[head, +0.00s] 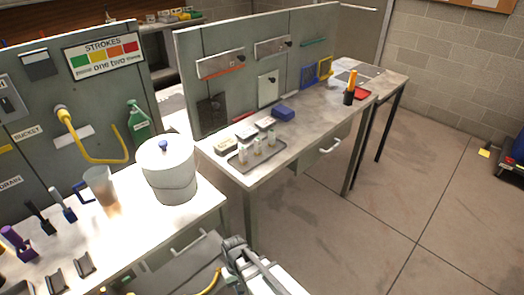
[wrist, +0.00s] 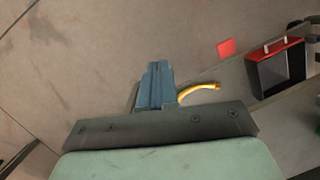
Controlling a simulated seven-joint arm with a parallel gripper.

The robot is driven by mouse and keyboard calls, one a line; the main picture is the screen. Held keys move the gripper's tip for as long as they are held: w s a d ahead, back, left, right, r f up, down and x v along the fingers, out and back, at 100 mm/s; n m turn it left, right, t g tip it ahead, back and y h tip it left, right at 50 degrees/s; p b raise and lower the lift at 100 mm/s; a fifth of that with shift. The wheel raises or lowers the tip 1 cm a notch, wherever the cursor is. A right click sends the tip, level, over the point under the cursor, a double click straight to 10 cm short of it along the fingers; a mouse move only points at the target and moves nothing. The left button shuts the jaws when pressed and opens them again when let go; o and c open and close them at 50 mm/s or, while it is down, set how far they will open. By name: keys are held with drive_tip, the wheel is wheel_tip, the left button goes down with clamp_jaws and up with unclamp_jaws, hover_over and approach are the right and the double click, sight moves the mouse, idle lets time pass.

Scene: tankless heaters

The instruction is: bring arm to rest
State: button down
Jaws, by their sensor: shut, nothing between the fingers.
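My arm (head: 262,268) shows at the bottom middle of the head view, low in front of the benches and over the floor. In the wrist view my gripper (wrist: 155,68) points away from the camera, with its blue-grey fingers together and nothing between them. It is apart from the bench things. The fingertips are too small to make out in the head view.
A left bench (head: 133,231) holds a white lidded bucket (head: 172,178) and a clear cup (head: 103,190). A right bench (head: 310,118) holds a tray (head: 258,153) with small bottles. A red-edged box (wrist: 280,68) and yellow curved piece (wrist: 198,91) show in the wrist view.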

drive_tip(key=s+d+f+m+g, duration=0.1)
drive_tip(key=s+d+f, duration=0.25)
drive_tip(key=d, duration=0.35)
drive_tip(key=s+d+f+m+g, duration=0.15)
drive_tip(key=d+f, duration=0.25)
drive_tip(key=d, duration=0.4)
drive_tip(key=s+d+f+m+g, duration=0.1)
drive_tip(key=s+d+f+m, duration=0.2)
drive_tip(key=s+d, duration=0.7)
drive_tip(key=s+f, duration=0.1)
drive_tip(key=s, duration=0.2)
drive_tip(key=shift+d+f, duration=0.15)
drive_tip(key=shift+d, duration=0.1)
